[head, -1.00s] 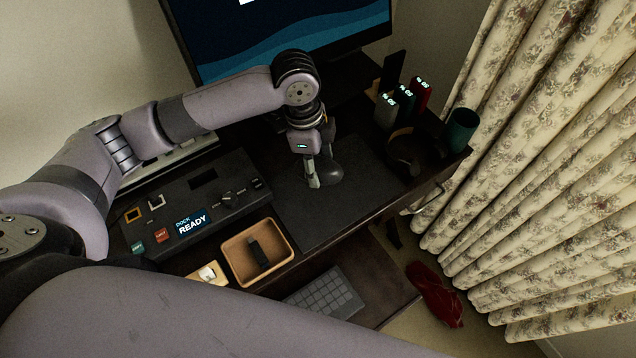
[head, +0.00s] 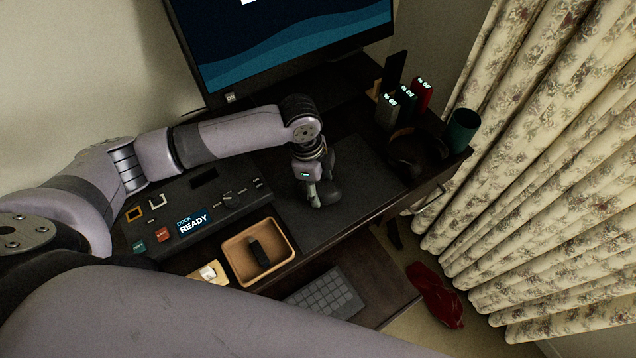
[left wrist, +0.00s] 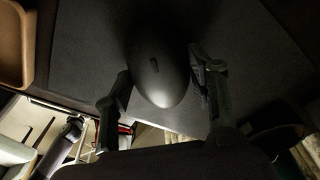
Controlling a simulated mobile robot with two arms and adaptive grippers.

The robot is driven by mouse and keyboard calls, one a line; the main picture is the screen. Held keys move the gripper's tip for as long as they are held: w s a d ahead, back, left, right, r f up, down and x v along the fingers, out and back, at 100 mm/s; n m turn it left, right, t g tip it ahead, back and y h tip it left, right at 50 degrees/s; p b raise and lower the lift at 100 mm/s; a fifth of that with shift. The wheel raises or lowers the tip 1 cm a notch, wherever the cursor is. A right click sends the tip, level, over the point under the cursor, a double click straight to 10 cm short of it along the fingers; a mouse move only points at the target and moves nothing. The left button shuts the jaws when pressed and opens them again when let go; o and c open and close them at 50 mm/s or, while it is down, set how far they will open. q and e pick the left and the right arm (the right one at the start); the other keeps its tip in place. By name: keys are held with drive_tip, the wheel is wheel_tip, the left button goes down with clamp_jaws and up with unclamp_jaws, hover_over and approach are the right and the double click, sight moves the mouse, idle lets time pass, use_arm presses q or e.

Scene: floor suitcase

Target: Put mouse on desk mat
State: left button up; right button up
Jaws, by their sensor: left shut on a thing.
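The mouse (head: 331,191) is dark and rounded, and my left gripper (head: 316,196) is shut on it. In the left wrist view the mouse (left wrist: 160,75) is between the two fingers, with its scroll wheel showing. The desk mat (head: 368,170) is a flat dark grey sheet on the desk. The gripper and mouse are over the mat's left-middle part. I cannot tell whether the mouse touches the mat or hangs just above it. My right gripper is not in view.
A dock panel reading READY (head: 193,222) and a wooden tray (head: 286,258) with a black item lie left of and in front of the mat. A monitor (head: 290,45) stands behind. Headphones (head: 418,152), lit devices and a teal cup (head: 462,130) are at the right.

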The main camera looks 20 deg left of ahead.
use_arm(q)
drive_tip(key=o, duration=1.2)
drive_tip(key=shift+c, duration=0.2)
wheel_tip(320, 180, up, 12)
drive_tip(key=a, duration=0.1)
drive_tip(key=shift+a, duration=0.35)
drive_tip(key=shift+s, duration=0.15)
